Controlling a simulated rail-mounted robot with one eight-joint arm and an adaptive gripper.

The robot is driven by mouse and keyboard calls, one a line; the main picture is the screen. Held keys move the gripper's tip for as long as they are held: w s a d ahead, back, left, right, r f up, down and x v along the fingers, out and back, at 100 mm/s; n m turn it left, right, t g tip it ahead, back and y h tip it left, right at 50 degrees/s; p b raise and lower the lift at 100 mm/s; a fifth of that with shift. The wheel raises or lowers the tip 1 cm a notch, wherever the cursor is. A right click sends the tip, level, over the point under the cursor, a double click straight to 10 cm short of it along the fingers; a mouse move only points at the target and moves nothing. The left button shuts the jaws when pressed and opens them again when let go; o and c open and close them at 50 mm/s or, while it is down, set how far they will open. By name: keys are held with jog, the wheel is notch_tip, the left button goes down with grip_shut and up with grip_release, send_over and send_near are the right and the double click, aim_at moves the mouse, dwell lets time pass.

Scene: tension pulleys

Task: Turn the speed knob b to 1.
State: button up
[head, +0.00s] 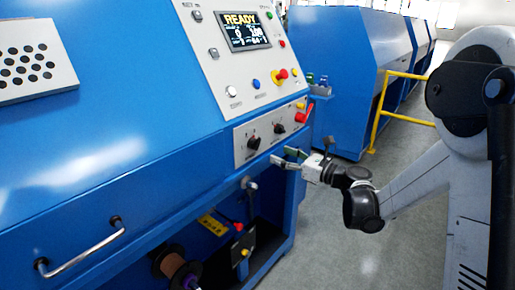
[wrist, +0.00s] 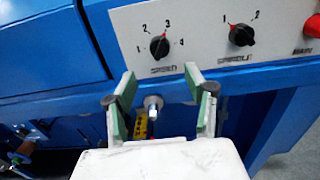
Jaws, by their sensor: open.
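Two black knobs sit on the grey lower panel. The left knob (wrist: 159,46) has a dial marked 1 to 4, and its red mark points up and slightly right, near 3. Its label is blurred but looks like "SPEED"; I see no letter b. It also shows in the head view (head: 254,142). In the head view my gripper (head: 280,156) is below the panel's right part.
A red lever (head: 304,114) sticks out at the right end of the panel. Above are buttons and a screen (head: 241,30) reading READY. A metal-tipped post (wrist: 152,103) shows between my fingers, below the panel. Open floor (head: 325,240) lies at the right.

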aim_at(258, 146)
jog(key=b+x, duration=0.1)
jog(key=x, duration=0.9)
jog(key=shift+w+a, duration=0.1)
jog(key=shift+a, duration=0.1)
jog(key=c, duration=1.1)
jog(key=shift+c, duration=0.2)
